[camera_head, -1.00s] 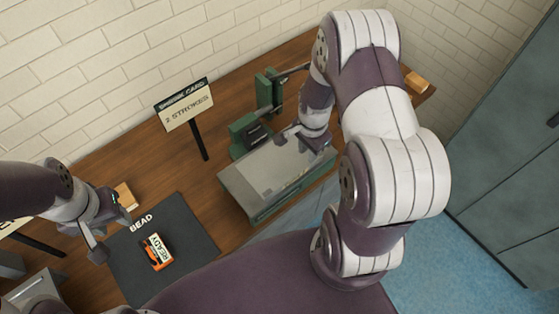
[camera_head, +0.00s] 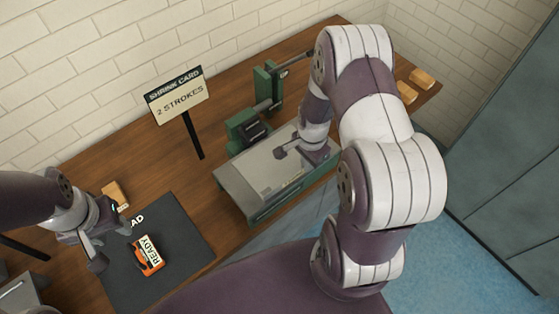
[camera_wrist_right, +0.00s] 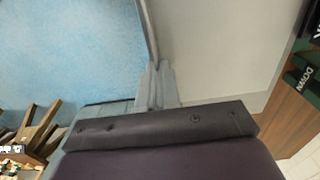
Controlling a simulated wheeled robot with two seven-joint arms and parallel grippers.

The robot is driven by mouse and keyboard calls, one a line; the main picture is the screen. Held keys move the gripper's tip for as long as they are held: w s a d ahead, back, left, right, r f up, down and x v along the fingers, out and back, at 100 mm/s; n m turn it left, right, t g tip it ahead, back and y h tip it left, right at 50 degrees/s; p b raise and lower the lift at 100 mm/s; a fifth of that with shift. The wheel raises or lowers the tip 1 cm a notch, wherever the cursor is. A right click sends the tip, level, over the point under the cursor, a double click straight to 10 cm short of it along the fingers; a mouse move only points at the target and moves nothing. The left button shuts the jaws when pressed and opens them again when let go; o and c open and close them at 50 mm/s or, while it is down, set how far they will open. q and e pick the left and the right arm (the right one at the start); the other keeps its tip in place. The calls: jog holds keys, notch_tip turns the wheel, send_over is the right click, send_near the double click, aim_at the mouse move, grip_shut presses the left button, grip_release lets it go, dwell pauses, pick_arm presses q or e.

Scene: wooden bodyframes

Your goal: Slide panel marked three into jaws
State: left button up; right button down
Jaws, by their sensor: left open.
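A pale grey flat panel (camera_head: 262,170) lies on the grey-topped bed of the green machine (camera_head: 243,130); no number shows on it. The machine's jaws are at the bed's far side. My right gripper (camera_head: 298,152) is low over the panel's right part, one dark finger reaching left. In the right wrist view, a grey finger (camera_wrist_right: 156,85) meets the edge of a pale sheet (camera_wrist_right: 215,45); whether it grips cannot be told. My left gripper (camera_head: 108,238) is open and empty at the left edge of the black mat (camera_head: 180,225), beside an orange READY tool (camera_head: 149,254).
A "SHRINK CARD 2 STROKES" sign (camera_head: 180,95) stands left of the machine. A wooden block (camera_head: 115,194) lies behind the mat. More wooden blocks (camera_head: 421,79) lie at the table's far right. The bench between sign and mat is clear.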

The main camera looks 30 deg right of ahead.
aim_at(293, 155)
jog(key=shift+w, duration=0.35)
jog(key=shift+w+a+b, duration=0.25)
jog(key=shift+w, duration=0.65)
jog(key=shift+w+a+b, duration=0.2)
jog(key=shift+w, duration=0.65)
jog(key=shift+w+a+b, duration=0.25)
jog(key=shift+w, duration=0.65)
jog(key=c, duration=0.7)
grip_release()
jog(key=shift+r, duration=0.1)
notch_tip(293, 155, up, 7)
jog(key=p, duration=0.6)
jog(key=shift+s, duration=0.1)
